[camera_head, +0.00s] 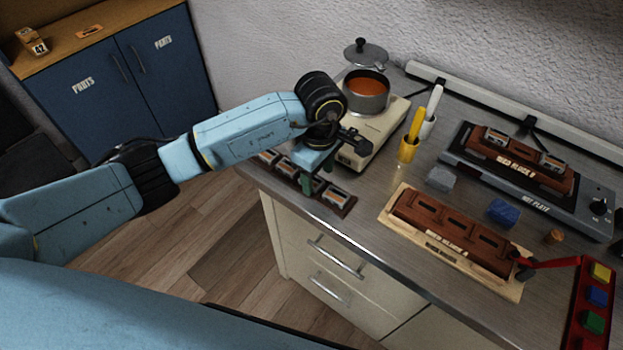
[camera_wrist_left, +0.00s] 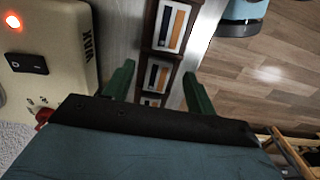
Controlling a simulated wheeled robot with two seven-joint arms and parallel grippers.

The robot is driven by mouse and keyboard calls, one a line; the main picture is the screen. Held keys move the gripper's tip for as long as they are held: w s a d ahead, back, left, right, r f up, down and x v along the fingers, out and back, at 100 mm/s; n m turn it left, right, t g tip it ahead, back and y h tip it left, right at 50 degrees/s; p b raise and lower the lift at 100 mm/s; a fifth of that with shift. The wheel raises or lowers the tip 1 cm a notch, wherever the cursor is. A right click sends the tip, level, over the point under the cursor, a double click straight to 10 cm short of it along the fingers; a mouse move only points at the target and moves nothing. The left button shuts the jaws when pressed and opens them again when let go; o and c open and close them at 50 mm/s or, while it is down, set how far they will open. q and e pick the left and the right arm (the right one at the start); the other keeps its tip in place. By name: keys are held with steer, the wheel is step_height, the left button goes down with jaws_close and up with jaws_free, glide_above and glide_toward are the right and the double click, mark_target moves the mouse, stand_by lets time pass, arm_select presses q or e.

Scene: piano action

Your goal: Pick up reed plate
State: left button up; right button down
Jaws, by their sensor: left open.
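A dark wooden rack (camera_head: 322,203) with several reed plates lies along the counter's left edge. The nearest reed plate (camera_head: 338,194) shows clear of my gripper in the head view. My left gripper (camera_head: 317,180) is over the rack, pointing down, with its green fingers open. In the left wrist view the open left gripper (camera_wrist_left: 158,82) has one finger on each side of the rack's row. A reed plate (camera_wrist_left: 157,77) shows between the fingers, and another reed plate (camera_wrist_left: 172,27) shows farther up. I cannot tell whether the fingers touch anything. My right gripper is not in view.
A wax heater (camera_head: 372,135) with a pot (camera_head: 366,92) stands close beside the rack. Reed block A (camera_head: 450,233) lies on a wooden board (camera_head: 397,223). Reed block B (camera_head: 520,160) sits on a hot plate (camera_head: 465,168).

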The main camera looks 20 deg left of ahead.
arm_select(q)
step_height(320, 180, down, 2)
steer(key=shift+f, duration=0.1)
steer(key=shift+c, duration=0.2)
steer(key=c, duration=1)
steer(key=shift+r, duration=0.2)
